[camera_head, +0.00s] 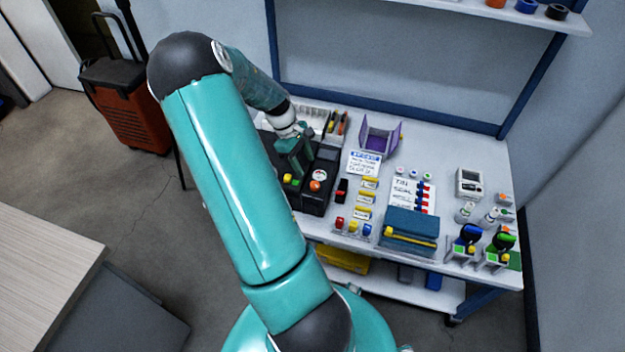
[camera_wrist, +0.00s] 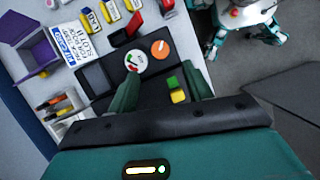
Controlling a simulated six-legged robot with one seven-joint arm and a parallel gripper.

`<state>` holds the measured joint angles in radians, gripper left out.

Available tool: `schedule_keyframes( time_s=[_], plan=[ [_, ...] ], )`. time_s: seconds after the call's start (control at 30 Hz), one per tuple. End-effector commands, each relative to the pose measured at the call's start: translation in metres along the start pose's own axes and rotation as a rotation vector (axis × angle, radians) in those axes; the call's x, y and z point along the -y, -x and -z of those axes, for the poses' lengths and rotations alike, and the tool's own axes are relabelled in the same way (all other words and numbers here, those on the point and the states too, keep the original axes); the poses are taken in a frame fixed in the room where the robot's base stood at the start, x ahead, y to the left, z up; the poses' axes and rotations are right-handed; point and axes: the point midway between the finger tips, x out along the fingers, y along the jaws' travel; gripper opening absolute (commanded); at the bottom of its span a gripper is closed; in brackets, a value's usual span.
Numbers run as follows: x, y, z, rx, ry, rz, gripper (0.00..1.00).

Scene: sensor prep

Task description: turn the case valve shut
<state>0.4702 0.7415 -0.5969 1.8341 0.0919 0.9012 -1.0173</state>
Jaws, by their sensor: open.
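The black case (camera_head: 314,200) sits at the left front of the workbench, and its top also shows in the wrist view (camera_wrist: 98,78). An orange round knob (camera_wrist: 159,48) with a pale mark looks like the case valve; it also shows in the head view (camera_head: 315,187). A white round gauge (camera_wrist: 136,61) is beside it. A green and a yellow block (camera_wrist: 177,96) are on the case nearer my gripper. My gripper (camera_wrist: 160,76) is open and empty over the case, its fingers apart, with the knob beyond the fingertips. In the head view my gripper (camera_head: 294,157) hides part of the case.
A purple bin (camera_head: 380,137), a lettered card (camera_head: 364,163) and yellow-labelled items (camera_head: 365,198) stand right of the case. A white tray (camera_head: 312,122) with tools is behind it. A red-handled black item (camera_wrist: 166,5) is close to the knob. Bench legs and shelf posts surround the area.

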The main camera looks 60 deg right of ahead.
Motion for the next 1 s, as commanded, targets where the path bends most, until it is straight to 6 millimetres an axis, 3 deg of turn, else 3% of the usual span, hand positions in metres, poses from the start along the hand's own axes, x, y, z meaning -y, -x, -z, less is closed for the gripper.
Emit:
schedule_keyframes(
  time_s=[0.2, 0.4, 0.8, 1.0],
  plan=[
    [0.001, -0.045, 0.0, 0.003, -0.001, 0.003, 0.5],
    [0.0, -0.074, -0.001, 0.001, -0.002, 0.002, 0.5],
    [0.0, -0.082, 0.0, 0.0, -0.001, 0.001, 0.5],
    [0.0, -0.082, 0.0, -0.001, -0.001, 0.0, 0.11]
  ],
)
